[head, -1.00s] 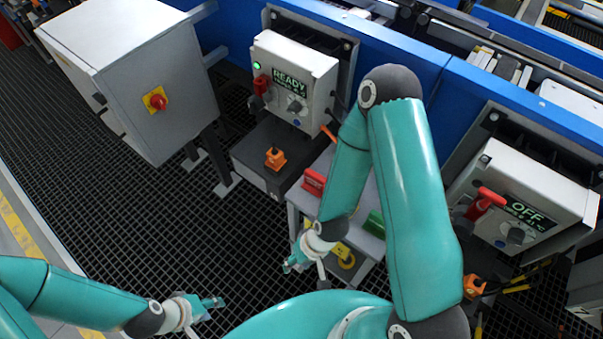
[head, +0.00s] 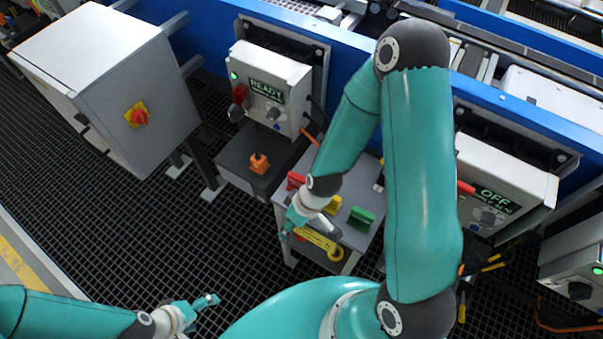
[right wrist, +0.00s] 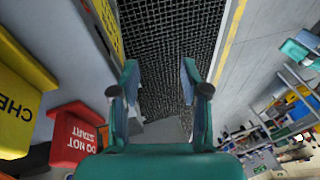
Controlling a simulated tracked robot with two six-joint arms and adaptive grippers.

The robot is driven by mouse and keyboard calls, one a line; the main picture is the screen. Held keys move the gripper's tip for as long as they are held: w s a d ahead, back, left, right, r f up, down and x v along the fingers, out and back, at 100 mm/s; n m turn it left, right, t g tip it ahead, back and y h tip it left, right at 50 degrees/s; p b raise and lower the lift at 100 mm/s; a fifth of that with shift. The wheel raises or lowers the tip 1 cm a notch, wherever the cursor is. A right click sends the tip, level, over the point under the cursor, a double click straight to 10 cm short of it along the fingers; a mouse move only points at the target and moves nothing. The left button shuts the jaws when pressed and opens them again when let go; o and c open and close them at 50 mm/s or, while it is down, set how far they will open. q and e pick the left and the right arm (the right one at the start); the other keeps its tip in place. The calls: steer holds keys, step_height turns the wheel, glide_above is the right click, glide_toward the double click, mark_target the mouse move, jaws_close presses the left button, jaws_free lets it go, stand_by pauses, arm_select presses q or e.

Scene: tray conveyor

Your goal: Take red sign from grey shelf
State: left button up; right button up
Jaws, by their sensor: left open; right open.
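The red sign (head: 295,181) sits at the left end of the grey shelf (head: 352,239), partly hidden by my right arm in the head view. In the right wrist view the red sign (right wrist: 75,137) reads "DO NOT START" and lies left of the fingers, apart from them. My right gripper (head: 287,229) is open and empty by the shelf's front left corner; its spread fingers (right wrist: 158,78) show in the right wrist view. My left gripper (head: 208,303) is open and empty over the dark floor grid, well away from the shelf.
A yellow sign (head: 332,205) and a green sign (head: 361,218) stand on the same shelf. A yellow sign with a ring (head: 318,240) is at its front. A dark box with an orange part (head: 259,164) stands left of the shelf.

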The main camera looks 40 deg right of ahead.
mark_target(300, 177)
arm_select(q)
step_height(300, 177, up, 8)
steer(key=p, duration=0.6)
arm_select(e)
steer(key=w+d+r+n+t+h, duration=0.1)
steer(key=d+r, duration=0.5)
steer(key=r, duration=0.3)
steer(key=w+d+r+n+t, duration=0.1)
steer(key=w+d+r+t, duration=0.1)
steer(key=d+r, duration=0.45)
steer(key=b+x, duration=0.2)
steer(key=x, duration=0.1)
steer(key=b+x, duration=0.2)
steer(key=a+b+x, duration=0.1)
steer(key=b+x, duration=0.1)
steer(key=x, duration=0.1)
steer(key=shift+w+a+f, duration=0.1)
steer(key=shift+w+f, duration=0.1)
steer(key=shift+b+x, duration=1.65)
steer(key=shift+x, duration=1.55)
arm_select(q)
step_height(300, 177, down, 9)
arm_select(e)
steer(key=shift+w+r+h, duration=0.1)
steer(key=shift+w+h, duration=0.05)
steer(key=shift+h, duration=0.15)
arm_select(q)
steer(key=shift+f, duration=0.1)
arm_select(e)
jaws_close()
